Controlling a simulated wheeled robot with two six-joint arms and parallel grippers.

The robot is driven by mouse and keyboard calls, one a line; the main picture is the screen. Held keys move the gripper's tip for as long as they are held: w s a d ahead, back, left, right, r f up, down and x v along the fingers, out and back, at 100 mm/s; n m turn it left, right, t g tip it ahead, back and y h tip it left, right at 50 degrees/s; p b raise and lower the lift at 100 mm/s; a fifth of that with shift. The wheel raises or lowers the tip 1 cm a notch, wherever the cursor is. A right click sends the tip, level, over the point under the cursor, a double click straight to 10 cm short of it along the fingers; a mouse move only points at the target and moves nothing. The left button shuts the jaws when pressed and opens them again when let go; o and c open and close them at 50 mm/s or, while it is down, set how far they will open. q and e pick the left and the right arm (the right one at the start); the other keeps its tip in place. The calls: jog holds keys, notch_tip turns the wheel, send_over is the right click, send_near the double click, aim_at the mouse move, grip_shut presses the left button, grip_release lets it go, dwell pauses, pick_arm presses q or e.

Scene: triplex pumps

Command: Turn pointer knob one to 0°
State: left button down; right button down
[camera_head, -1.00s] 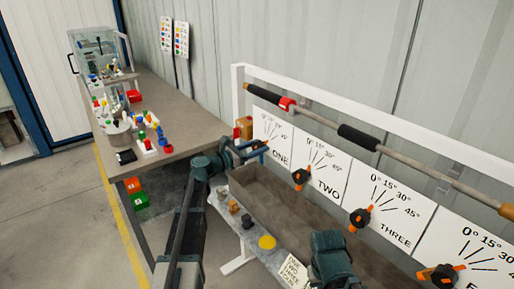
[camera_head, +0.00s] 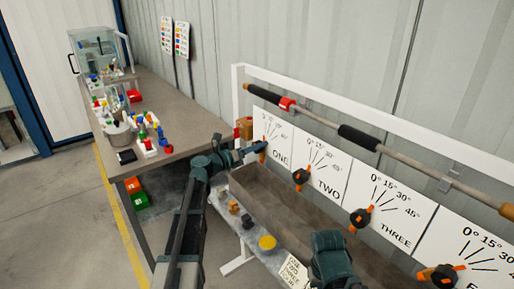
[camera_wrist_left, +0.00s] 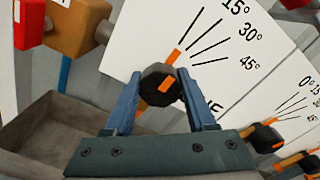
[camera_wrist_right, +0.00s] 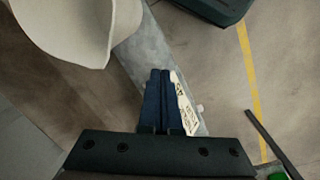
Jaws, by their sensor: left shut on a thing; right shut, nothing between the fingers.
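Pointer knob one (camera_head: 263,150) is a black knob with an orange pointer on the panel marked ONE (camera_head: 278,138). My left gripper (camera_head: 258,149) is shut on it. In the left wrist view the fingers (camera_wrist_left: 158,92) clasp the knob (camera_wrist_left: 156,72) from both sides. The pointer's upper orange tip (camera_wrist_left: 174,58) leans up and right, close to the lower end of the leftmost visible scale line. My right gripper (camera_wrist_right: 163,74) is shut and empty, away from the panels.
Knobs two (camera_head: 301,176), three (camera_head: 360,218) and another at lower right stand along the panels. A brown trough (camera_head: 270,195) runs below them. A padded rail (camera_head: 320,118) passes above. A red-and-orange block (camera_wrist_left: 75,25) sits close left of knob one. A cluttered table (camera_head: 180,112) stands left.

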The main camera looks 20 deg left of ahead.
pick_arm(q)
jog(key=shift+n, duration=0.4)
jog(key=shift+c, duration=1.1)
grip_release()
jog(key=v, duration=1.4)
jog(key=shift+w+d, duration=0.1)
jog(key=shift+d, duration=0.05)
